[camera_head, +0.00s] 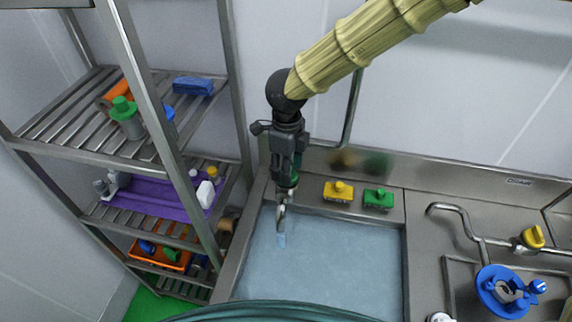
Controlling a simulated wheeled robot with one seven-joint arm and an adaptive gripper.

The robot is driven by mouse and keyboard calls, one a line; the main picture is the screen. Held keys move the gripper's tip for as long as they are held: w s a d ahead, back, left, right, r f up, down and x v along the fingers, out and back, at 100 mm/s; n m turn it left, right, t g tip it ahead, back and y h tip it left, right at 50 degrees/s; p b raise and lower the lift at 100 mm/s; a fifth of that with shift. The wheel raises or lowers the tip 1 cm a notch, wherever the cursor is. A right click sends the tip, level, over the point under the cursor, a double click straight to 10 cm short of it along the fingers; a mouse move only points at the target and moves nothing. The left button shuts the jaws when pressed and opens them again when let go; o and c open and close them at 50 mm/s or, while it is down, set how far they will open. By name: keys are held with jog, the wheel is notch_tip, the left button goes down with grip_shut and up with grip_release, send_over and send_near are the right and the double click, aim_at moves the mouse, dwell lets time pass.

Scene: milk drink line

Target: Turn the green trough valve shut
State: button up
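The trough (397,262) is a steel basin full of pale blue water. My gripper (281,226) points down over its back left corner, with its fingers close together. A small pale blue piece shows at the fingertips; I cannot tell whether it is held or part of the fingers. A dark green part (294,174) shows just behind my gripper at the trough's back left. It may be the green valve, but my gripper and wrist hide most of it. I cannot tell its handle position or whether my gripper touches it.
A yellow block-like tool (339,191) and a green one (379,199) rest on the trough's back ledge. A steel rack (150,152) stands close on the left. On the right are a bent pipe (468,222), a yellow-handled valve (532,237) and a blue round item (491,297).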

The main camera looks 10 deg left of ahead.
jog(key=m, duration=0.3)
jog(key=shift+m, duration=0.4)
jog(key=m, duration=0.3)
jog(key=shift+m, duration=0.3)
jog(key=m, duration=0.3)
jog(key=shift+m, duration=2.4)
jog(key=o, duration=1)
jog(key=shift+r, duration=0.1)
notch_tip(320, 180, up, 12)
